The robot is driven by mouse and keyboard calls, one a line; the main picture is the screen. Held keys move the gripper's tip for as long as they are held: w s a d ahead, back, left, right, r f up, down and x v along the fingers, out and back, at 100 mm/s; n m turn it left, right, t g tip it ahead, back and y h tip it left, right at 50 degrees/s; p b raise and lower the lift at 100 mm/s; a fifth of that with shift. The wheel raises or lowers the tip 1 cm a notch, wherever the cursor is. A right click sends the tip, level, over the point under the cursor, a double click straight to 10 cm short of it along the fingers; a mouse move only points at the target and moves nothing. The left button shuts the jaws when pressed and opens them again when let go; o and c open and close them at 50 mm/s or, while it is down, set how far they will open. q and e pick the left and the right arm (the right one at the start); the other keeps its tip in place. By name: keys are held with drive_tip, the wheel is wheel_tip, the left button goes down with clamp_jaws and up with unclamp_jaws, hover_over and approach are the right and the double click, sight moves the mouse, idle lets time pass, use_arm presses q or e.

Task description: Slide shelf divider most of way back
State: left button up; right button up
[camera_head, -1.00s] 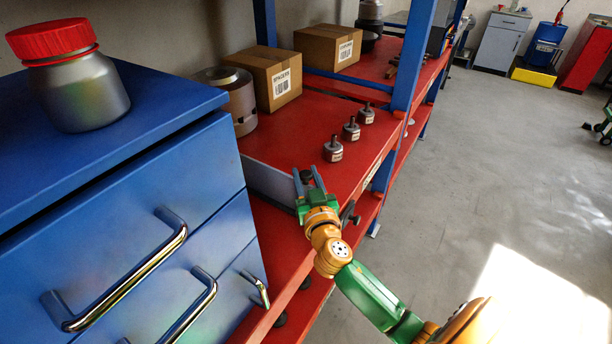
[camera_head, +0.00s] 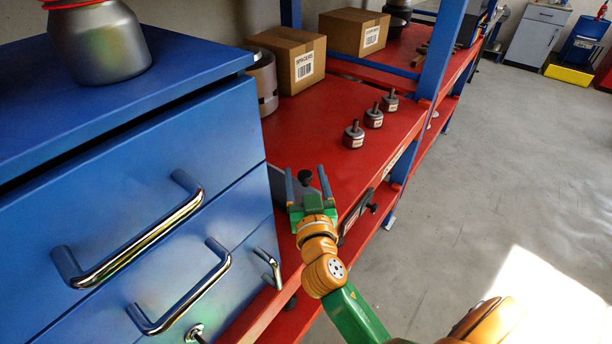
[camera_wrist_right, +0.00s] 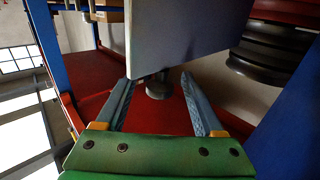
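The shelf divider (camera_head: 281,186) is a grey upright panel at the near left of the red shelf, partly hidden by the blue drawer cabinet. In the right wrist view the divider (camera_wrist_right: 185,30) is a large plate just beyond the fingers. My right gripper (camera_head: 307,178) is open at the shelf's near end. A dark round knob (camera_head: 305,177) shows between its fingers. In the right wrist view, the knob (camera_wrist_right: 158,88) sits between the open fingers (camera_wrist_right: 157,80), below the divider's lower edge; I see no finger closed on it. My left gripper is not in view.
The blue cabinet (camera_head: 130,180) with metal handles stands close on the left. Three small grey rotor-like parts (camera_head: 373,117) stand along the shelf's right edge. A SPACERS box (camera_head: 285,60) and a metal cylinder (camera_head: 262,80) are farther back. The shelf middle is bare.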

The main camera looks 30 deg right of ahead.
drive_tip(key=b+v, duration=0.1)
drive_tip(key=v, duration=0.1)
drive_tip(key=b+v, duration=0.1)
drive_tip(key=v, duration=0.3)
drive_tip(key=shift+s+a+f+b, duration=0.15)
drive_tip(key=shift+f+b, duration=0.1)
drive_tip(key=shift+b, duration=0.15)
drive_tip(key=shift+s+a+r, duration=0.1)
drive_tip(key=shift+s+r, duration=0.15)
drive_tip(key=shift+s, duration=0.15)
drive_tip(key=shift+w, duration=0.1)
